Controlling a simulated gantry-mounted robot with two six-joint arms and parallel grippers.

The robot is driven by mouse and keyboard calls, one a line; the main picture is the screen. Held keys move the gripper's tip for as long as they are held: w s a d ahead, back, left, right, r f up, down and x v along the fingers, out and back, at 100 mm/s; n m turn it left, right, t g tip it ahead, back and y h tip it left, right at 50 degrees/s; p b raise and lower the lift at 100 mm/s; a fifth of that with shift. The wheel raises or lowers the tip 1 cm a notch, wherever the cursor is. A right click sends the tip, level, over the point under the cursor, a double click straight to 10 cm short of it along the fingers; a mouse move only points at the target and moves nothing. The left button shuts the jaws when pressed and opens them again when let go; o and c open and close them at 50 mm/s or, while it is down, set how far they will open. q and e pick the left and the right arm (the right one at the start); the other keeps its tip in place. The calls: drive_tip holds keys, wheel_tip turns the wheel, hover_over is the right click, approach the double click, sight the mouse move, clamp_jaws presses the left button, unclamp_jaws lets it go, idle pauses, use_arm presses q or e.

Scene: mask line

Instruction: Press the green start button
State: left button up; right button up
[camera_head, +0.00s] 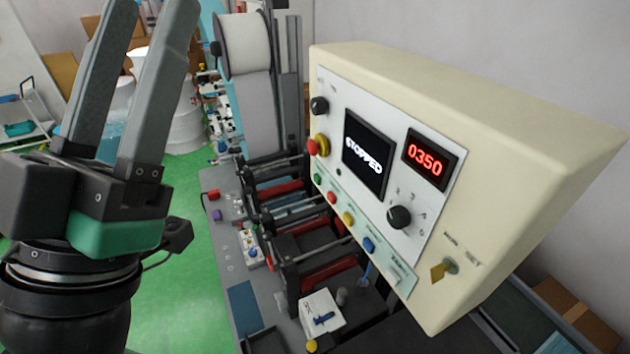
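The control box (500,130) is cream with a white front panel. The green button (318,179) is at the left end of a slanting row, with red (332,197), yellow (348,218) and blue (368,244) buttons to its right. The dark screen (366,155) reads STOPPED, and a red display (425,160) reads 0350. My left gripper (150,12) is at the upper left, its fingers apart, pointing up and well left of the panel. I see nothing between the fingers, though their tips reach the top edge of the picture. My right gripper is not in view.
A red emergency-stop knob (318,147) with a yellow collar sits just above the green button. Machine rollers (300,240) stand below the panel, and a white roll (243,45) stands behind.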

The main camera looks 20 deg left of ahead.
use_arm(q)
clamp_jaws()
idle(1.4)
